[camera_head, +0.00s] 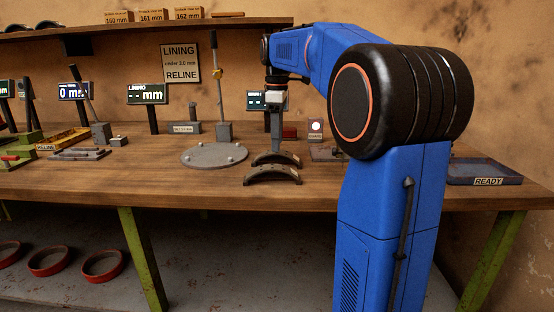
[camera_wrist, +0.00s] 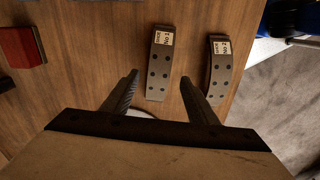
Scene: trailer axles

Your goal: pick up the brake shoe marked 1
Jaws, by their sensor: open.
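Two dark curved brake shoes lie on the wooden bench, the front one (camera_head: 273,176) nearer the bench edge and the rear one (camera_head: 287,159) behind it. In the wrist view the left shoe (camera_wrist: 158,72) and the right shoe (camera_wrist: 221,73) lie side by side, each with a pale label and dark holes. My gripper (camera_head: 276,148) is low over the rear shoe. In the wrist view my gripper (camera_wrist: 159,80) is open and empty, its fingertips either side of the left shoe; the right fingertip shows between the shoes.
A round grey plate (camera_head: 214,156) with studs lies left of the shoes. A red block (camera_wrist: 20,46) is at the wrist view's left. A blue READY tray (camera_head: 484,172) is at the bench's right. Gauges and small displays stand along the back.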

